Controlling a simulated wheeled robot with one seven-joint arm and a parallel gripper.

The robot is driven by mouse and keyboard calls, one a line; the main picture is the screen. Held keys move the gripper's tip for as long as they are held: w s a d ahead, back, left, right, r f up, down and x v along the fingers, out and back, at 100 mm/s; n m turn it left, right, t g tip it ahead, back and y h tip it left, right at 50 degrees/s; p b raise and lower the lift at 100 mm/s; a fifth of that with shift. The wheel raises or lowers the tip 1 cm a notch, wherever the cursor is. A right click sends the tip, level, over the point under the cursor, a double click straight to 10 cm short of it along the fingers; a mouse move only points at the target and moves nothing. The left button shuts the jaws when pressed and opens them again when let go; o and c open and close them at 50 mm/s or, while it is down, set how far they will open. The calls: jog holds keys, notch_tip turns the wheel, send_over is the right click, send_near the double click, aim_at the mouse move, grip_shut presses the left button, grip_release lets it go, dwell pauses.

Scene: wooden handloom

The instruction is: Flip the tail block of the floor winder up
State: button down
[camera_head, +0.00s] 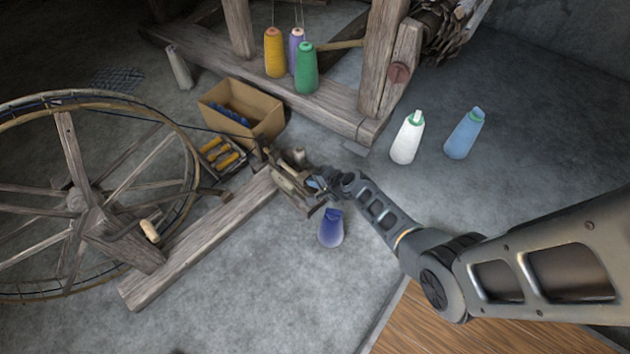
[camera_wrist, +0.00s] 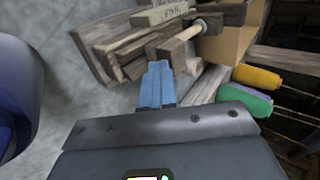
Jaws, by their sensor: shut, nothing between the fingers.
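The floor winder has a large spoked wheel (camera_head: 75,205) at the left and a wooden beam (camera_head: 200,240) on the floor. At the beam's right end is a cluster of small wooden blocks (camera_head: 290,185), which includes the tail block; I cannot tell its exact tilt. In the wrist view, wooden boards (camera_wrist: 120,52) and a pale marked block (camera_wrist: 160,15) lie just beyond the fingertips. My gripper (camera_head: 318,184) is beside this cluster. Its blue fingers (camera_wrist: 157,85) are shut and empty, with tips close to the wood; contact is unclear.
A cardboard box (camera_head: 243,110) and a tray of yellow bobbins (camera_head: 222,155) lie behind the winder.

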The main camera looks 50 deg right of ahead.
jog(key=p+v, duration=0.4)
jog(key=v, duration=0.3)
jog(key=shift+s+r, duration=0.25)
jog(key=shift+r, duration=0.05)
